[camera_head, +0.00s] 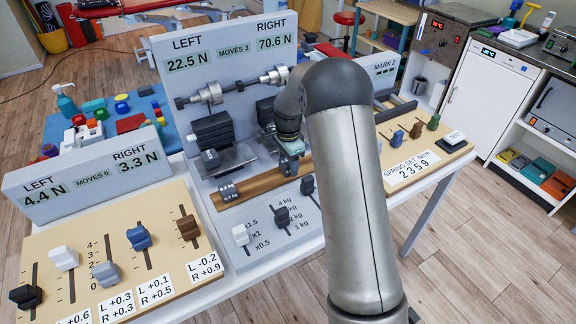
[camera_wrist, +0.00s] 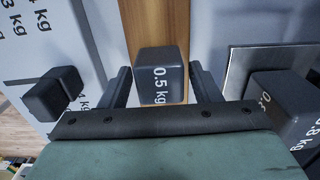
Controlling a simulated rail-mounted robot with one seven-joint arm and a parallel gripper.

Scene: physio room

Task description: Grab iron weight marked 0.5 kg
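A dark grey iron weight marked 0.5 kg (camera_wrist: 162,76) sits at the end of a wooden strip (camera_wrist: 153,25) in the wrist view. My gripper (camera_wrist: 162,92) is open, with one finger on each side of the weight. A gap shows between the weight and each finger. In the head view my gripper (camera_head: 290,167) is low over the wooden rack (camera_head: 262,187), right of the metal plate. I cannot make out the 0.5 kg weight there, as my gripper and arm cover that spot.
Stacked dark blocks (camera_head: 212,132) stand on the metal plate (camera_head: 226,160), close right of my gripper in the wrist view (camera_wrist: 240,75). A black slider knob (camera_wrist: 57,92) is at the left there. A display panel stands behind.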

